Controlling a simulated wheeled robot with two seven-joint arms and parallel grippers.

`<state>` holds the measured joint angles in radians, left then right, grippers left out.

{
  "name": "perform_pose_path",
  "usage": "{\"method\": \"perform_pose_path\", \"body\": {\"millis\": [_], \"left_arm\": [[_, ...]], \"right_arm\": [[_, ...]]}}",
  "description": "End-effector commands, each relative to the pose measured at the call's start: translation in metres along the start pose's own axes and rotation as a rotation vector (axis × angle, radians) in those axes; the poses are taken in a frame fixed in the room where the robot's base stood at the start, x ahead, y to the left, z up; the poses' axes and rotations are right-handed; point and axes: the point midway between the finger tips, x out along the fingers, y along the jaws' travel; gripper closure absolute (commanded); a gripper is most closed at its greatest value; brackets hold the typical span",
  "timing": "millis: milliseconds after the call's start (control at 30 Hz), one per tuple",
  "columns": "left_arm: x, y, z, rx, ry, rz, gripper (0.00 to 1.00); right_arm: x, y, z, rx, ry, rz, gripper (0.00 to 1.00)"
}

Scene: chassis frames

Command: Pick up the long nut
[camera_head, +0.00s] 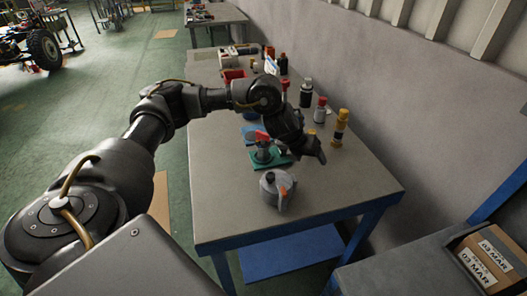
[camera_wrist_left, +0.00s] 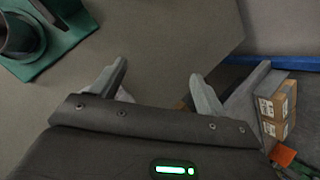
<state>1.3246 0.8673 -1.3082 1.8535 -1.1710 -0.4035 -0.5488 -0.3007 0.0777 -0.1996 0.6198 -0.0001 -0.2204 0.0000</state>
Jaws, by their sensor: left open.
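I cannot make out a long nut in either view. My left gripper (camera_head: 316,154) is over the grey table (camera_head: 330,190), beside the green-based device (camera_head: 256,158). In the left wrist view, my left gripper (camera_wrist_left: 158,88) has its two fingers spread wide with nothing between them, above bare tabletop (camera_wrist_left: 165,35). Part of the green base (camera_wrist_left: 62,48) with a dark round part shows at the top left there. My left forearm and gripper hide part of the table in the head view. My right gripper is not in view.
A grey can (camera_head: 275,190) with an orange part stands near the table's front. Several bottles, one yellow-topped (camera_head: 340,128), stand along the wall side. A red bin (camera_head: 233,75) is farther back. Cardboard boxes (camera_head: 490,258) sit at the lower right. The table's right front is clear.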

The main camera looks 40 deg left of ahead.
Motion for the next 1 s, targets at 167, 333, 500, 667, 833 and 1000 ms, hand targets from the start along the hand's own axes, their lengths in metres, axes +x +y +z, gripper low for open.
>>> {"method": "perform_pose_path", "body": {"millis": [167, 333, 500, 667, 833, 1000], "left_arm": [[-0.071, 0.081, 0.043, 0.074, 0.026, 0.193, 0.25], [-0.114, 0.123, 0.052, 0.076, 0.062, 0.280, 0.25], [-0.128, 0.136, 0.053, 0.070, 0.078, 0.306, 0.25], [-0.122, 0.139, 0.051, 0.071, 0.081, 0.307, 0.25], [-0.096, 0.147, 0.048, 0.070, 0.083, 0.307, 0.25], [-0.078, 0.152, 0.049, 0.070, 0.078, 0.306, 0.25]], "right_arm": [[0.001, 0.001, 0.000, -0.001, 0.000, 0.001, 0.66], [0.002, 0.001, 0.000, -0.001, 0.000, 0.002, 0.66], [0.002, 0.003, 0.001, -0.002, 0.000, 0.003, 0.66], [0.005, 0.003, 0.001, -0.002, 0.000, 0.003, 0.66], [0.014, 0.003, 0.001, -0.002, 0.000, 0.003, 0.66], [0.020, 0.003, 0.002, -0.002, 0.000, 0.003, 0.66]]}}
